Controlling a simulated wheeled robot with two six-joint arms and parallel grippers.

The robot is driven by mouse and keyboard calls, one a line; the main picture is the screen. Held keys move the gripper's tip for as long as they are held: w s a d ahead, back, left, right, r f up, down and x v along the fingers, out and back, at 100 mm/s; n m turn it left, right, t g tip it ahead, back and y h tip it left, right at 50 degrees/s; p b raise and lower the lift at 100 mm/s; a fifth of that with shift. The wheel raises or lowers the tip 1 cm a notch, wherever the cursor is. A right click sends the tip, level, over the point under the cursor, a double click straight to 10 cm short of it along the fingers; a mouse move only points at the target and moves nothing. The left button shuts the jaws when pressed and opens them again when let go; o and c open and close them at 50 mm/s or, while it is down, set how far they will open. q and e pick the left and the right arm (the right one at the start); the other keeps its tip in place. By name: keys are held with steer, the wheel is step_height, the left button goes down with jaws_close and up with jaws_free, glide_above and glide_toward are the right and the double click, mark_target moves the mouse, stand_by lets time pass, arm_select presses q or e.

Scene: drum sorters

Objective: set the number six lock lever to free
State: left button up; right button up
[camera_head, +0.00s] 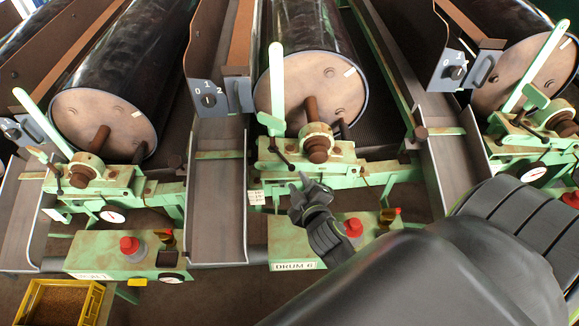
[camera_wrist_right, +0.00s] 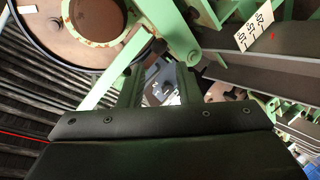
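The middle station carries the label "DRUM 6" (camera_head: 295,266). A long pale green lever (camera_head: 277,80) stands nearly upright in front of its drum. A small dark lever with a ball end (camera_head: 283,152) sits at its foot, left of the round hub. I cannot tell for sure which is the lock lever. My right gripper (camera_head: 302,184) is below the hub, in front of the green frame. In the right wrist view its two fingers (camera_wrist_right: 158,88) stand apart with nothing clearly between them. Green bars and a dark knob (camera_wrist_right: 158,46) show just beyond the fingertips. My left gripper is out of view.
A control box with a red button (camera_head: 353,227) is beside my right forearm. A small marked white plate (camera_head: 256,197) is left of the gripper. Metal chutes (camera_head: 217,190) flank the station. Similar drums stand left and right. A yellow crate (camera_head: 62,301) is at lower left.

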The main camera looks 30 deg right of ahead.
mark_target(291, 169)
steer(key=b+x, duration=0.2)
steer(key=x, duration=0.5)
steer(key=shift+w+f+b, duration=0.2)
steer(key=shift+w+b, duration=0.05)
steer(key=shift+b, duration=0.1)
steer(key=shift+w+d, duration=0.2)
steer(key=shift+w, duration=0.35)
steer(key=shift+c, duration=0.4)
jaws_close()
